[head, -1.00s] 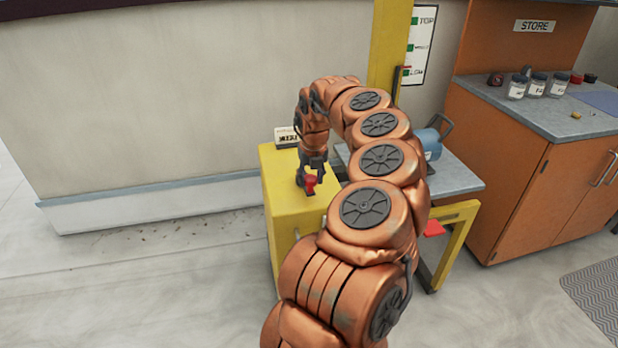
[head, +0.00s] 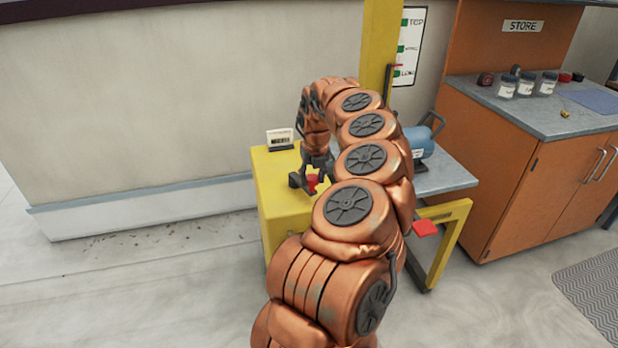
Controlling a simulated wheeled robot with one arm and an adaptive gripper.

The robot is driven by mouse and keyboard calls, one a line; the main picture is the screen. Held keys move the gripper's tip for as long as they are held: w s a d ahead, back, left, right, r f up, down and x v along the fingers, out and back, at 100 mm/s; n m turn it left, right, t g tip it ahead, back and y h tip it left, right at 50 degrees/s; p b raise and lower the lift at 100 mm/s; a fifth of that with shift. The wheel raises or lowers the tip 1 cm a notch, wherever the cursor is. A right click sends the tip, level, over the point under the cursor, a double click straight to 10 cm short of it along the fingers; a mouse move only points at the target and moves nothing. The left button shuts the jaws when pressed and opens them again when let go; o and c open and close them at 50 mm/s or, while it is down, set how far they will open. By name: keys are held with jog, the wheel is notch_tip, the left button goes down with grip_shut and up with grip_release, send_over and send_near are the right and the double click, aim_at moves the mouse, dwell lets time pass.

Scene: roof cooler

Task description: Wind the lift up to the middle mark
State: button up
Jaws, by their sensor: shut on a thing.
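The lift has a yellow mast (head: 379,50) and a grey platform (head: 447,178) carrying a blue canister (head: 419,141). The white scale (head: 409,48) beside the mast has green marks for top, middle and low. A yellow box (head: 272,190) stands left of the platform, with a crank on top. My gripper (head: 314,174) points down over the box and is shut on the crank's red knob (head: 312,184). The fingers partly cover the knob, and my arm hides much of the box and platform.
An orange cabinet (head: 545,195) marked STORE stands at the right, with several jars (head: 527,84) on its counter. A small sign (head: 280,138) stands on the box's back edge. A red pedal-like piece (head: 425,228) is by the yellow frame.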

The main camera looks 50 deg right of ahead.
jog(key=shift+s+d, duration=0.2)
jog(key=shift+d, duration=0.5)
jog(key=shift+d+p, duration=0.5)
jog(key=shift+d, duration=0.45)
jog(key=shift+d+p, duration=0.75)
jog(key=shift+d, duration=0.25)
jog(key=shift+r, duration=0.1)
jog(key=shift+w+d+p, duration=0.2)
jog(key=shift+d+p, duration=0.25)
jog(key=shift+p, duration=0.15)
jog(key=shift+w+d+p, duration=0.2)
jog(key=shift+d+p, duration=0.25)
jog(key=shift+p, duration=0.15)
